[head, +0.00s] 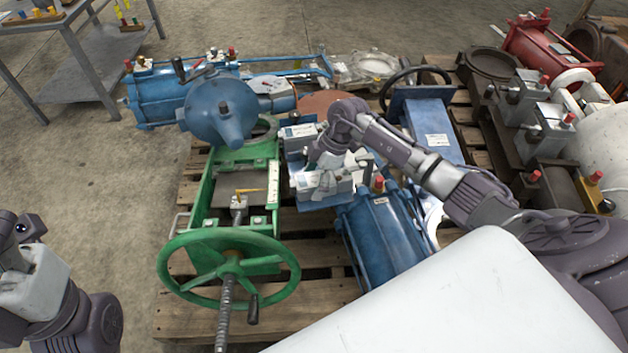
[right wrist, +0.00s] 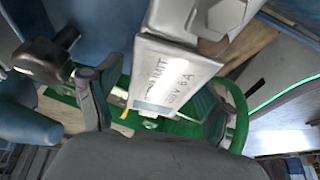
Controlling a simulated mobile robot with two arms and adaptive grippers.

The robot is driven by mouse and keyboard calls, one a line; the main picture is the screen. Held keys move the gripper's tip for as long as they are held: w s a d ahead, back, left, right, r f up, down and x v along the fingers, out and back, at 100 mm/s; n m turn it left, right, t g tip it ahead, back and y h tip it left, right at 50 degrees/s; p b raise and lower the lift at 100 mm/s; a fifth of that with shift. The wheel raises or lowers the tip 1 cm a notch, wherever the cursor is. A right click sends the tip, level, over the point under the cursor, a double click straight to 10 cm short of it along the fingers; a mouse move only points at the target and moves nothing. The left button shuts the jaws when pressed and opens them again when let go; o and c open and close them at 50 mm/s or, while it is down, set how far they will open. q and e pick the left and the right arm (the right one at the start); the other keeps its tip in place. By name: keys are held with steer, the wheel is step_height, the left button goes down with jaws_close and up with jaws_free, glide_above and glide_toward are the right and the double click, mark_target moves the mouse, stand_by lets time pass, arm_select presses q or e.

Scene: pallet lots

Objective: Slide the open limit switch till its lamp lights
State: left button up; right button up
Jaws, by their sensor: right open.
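Two grey switch boxes sit by the blue actuator at the pallet's middle in the head view: a rear box (head: 297,132) and a nearer box (head: 304,181). My right gripper (head: 328,180) is over the nearer box and partly hides it. In the right wrist view a grey box (right wrist: 176,72) with a partly legible white label comes down between the spread fingers of the gripper (right wrist: 155,112). I cannot tell whether either finger touches it. No lit lamp can be made out. My left arm shows at the lower left; its fingers do not show.
A green valve frame with a handwheel (head: 229,267) stands left of the boxes. A blue cylinder (head: 378,235) lies close in front. A blue actuator (head: 218,105) is behind left, and a black handwheel (head: 414,84) behind right. Concrete floor (head: 110,190) is clear at left.

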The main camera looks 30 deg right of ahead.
mark_target(331, 173)
steer(key=v, duration=1.2)
